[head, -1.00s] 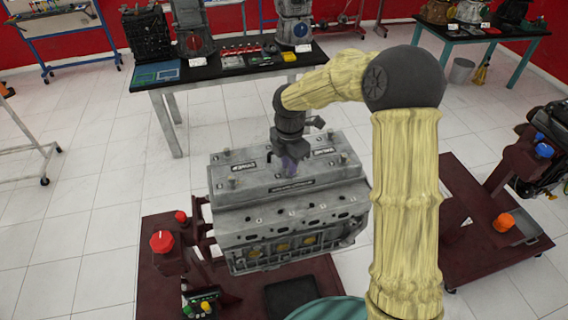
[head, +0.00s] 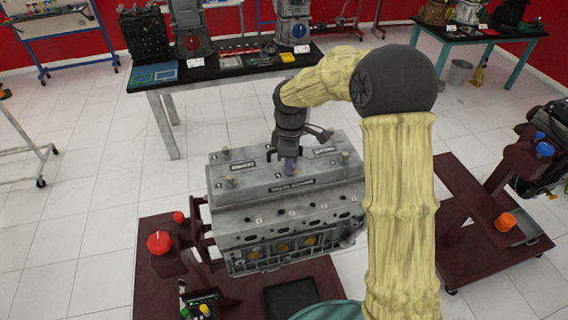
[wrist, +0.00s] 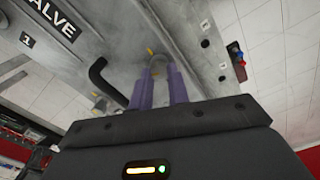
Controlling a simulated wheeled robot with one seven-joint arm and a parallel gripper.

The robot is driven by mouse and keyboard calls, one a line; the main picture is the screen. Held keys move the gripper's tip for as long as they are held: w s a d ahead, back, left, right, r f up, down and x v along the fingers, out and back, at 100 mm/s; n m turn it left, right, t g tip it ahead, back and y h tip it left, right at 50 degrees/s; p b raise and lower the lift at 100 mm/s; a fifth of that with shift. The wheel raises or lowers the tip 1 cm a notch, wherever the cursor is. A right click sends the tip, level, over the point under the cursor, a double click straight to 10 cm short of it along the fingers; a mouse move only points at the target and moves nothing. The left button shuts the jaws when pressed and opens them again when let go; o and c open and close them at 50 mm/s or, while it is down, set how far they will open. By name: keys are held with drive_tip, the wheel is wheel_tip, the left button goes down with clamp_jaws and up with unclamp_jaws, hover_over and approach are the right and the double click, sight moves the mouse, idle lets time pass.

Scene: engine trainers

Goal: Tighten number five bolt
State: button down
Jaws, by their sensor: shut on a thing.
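The grey engine block (head: 285,215) stands on its dark red stand, with a lettered cover on top. Several upright bolts show on this cover, one near the left edge (head: 229,182). My gripper (head: 290,167) points down at the middle of the cover. In the wrist view its purple fingers (wrist: 158,88) are close together around a small grey bolt head (wrist: 158,66), which they mostly hide. I cannot read this bolt's number. A black bent rod (wrist: 103,80) shows left of the fingers; I cannot tell what it belongs to.
A red knob (head: 159,242) stands on the stand at left. A black-topped table (head: 230,65) with engine parts is behind the block. Another dark red stand (head: 508,225) is at right. Clear tiled floor lies at left.

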drive_tip(key=m, duration=0.3)
drive_tip(key=m+b, duration=0.1)
drive_tip(key=m, duration=0.2)
drive_tip(key=shift+s+d+f, duration=0.15)
drive_tip(key=shift+d+f, duration=0.05)
drive_tip(key=m+b, duration=0.1)
drive_tip(key=m, duration=0.6)
drive_tip(key=shift+m, duration=0.3)
drive_tip(key=c, duration=1.4)
unclamp_jaws()
drive_tip(key=shift+s+r, duration=0.1)
drive_tip(key=shift+c, duration=0.2)
drive_tip(key=shift+o, duration=0.5)
drive_tip(key=shift+r, duration=0.1)
drive_tip(key=shift+a, duration=0.1)
